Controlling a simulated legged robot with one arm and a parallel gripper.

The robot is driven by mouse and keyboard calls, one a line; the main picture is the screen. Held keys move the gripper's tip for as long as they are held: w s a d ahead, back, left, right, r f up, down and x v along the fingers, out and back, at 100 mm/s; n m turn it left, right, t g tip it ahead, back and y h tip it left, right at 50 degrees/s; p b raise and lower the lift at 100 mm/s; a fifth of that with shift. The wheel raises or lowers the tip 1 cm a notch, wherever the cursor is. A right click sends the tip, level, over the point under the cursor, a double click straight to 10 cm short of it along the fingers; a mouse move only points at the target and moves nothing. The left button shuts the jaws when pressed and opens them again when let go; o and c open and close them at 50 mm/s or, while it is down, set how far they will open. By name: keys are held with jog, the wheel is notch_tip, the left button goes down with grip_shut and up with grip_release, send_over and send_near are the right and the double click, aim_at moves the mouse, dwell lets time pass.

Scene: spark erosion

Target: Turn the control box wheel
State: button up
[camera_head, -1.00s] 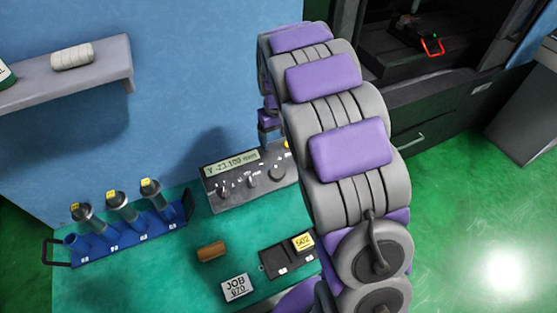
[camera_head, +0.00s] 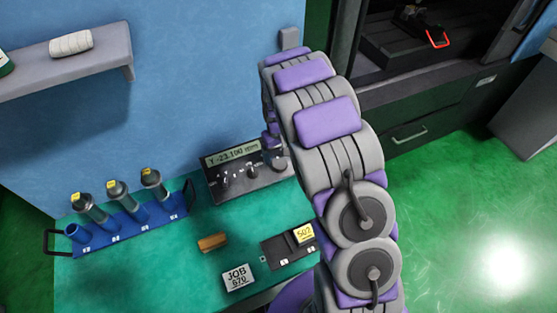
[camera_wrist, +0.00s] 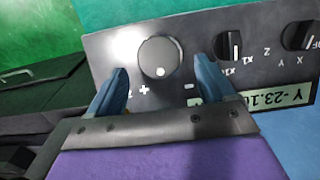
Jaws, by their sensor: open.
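The control box (camera_head: 228,186) sits at the back of the teal bench against the blue wall, its display reading Y -23.100. In the wrist view its dark panel (camera_wrist: 200,30) shows upside down. The round wheel (camera_wrist: 160,57) with a pale dot lies between the blue fingertips of my gripper (camera_wrist: 168,75), apart from both as far as I can see. Plus and minus marks sit just below the wheel in that view. My gripper is open. In the head view my arm reaches down to the box's right end, and the fingers are mostly hidden there.
Beside the wheel are two selector knobs (camera_wrist: 228,47). A blue rack (camera_head: 130,232) with several metal holders stands left on the bench. A grey shelf (camera_head: 95,65) is above.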

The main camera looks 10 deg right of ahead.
aim_at(279, 161)
jog(key=shift+f, duration=2)
jog(key=c, duration=0.8)
jog(key=shift+c, duration=0.2)
